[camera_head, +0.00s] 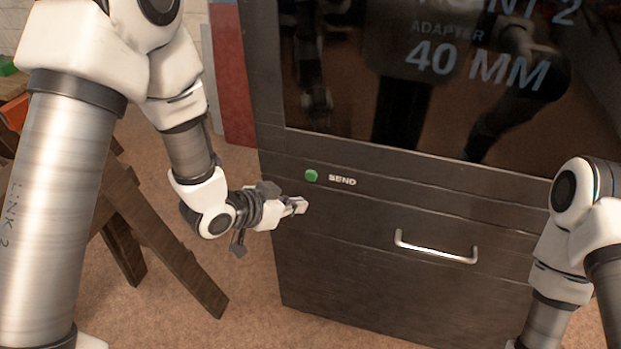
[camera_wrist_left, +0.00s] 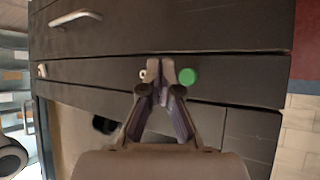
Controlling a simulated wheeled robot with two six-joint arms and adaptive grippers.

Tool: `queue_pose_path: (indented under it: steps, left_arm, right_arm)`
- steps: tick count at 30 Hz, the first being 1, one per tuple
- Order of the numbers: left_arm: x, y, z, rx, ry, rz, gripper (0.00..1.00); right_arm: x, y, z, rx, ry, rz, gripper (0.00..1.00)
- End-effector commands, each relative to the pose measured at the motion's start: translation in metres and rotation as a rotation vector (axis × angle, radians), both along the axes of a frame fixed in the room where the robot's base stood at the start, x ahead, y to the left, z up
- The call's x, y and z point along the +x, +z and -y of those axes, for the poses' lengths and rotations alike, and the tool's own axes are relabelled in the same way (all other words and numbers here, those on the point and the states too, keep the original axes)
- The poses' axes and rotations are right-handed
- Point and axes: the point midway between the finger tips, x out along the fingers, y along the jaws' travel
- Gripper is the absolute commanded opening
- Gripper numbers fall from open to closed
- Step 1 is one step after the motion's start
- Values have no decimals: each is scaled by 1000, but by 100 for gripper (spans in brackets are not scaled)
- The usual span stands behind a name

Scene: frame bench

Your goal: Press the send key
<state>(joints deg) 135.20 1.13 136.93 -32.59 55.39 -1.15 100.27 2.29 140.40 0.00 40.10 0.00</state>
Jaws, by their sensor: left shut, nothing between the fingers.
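The send key is a round green button (camera_head: 311,176) on the dark cabinet front, left of the white word SEND. It also shows in the left wrist view as a green disc (camera_wrist_left: 188,76), just right of the fingertips. My left gripper (camera_head: 301,205) is shut and empty, below and slightly left of the key in the head view. Its closed fingers (camera_wrist_left: 161,72) show in the left wrist view, pointing at the cabinet front and covering part of the lettering. Whether they touch the front I cannot tell. My right gripper is out of view; only part of its arm shows.
The dark cabinet (camera_head: 370,280) carries a screen (camera_head: 450,75) reading 40 MM above the key. A metal drawer handle (camera_head: 436,250) sticks out below right. A brown wooden trestle (camera_head: 150,235) stands at the left, behind my left arm. Bare floor lies between them.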

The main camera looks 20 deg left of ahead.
Motion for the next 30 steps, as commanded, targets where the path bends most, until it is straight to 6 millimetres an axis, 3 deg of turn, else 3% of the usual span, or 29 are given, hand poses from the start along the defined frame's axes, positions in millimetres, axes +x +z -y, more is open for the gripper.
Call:
queue_pose_path:
  steps: [6, 11, 30]
  left_arm:
    - [31, 3, 1, 1, -1, 0, 0]
    - [45, 2, 1, 0, 0, 0, 0]
    - [48, 1, 2, -1, 1, 0, 0]
  right_arm:
    - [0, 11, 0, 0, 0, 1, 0]
    - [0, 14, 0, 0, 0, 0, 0]
    - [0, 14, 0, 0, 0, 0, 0]
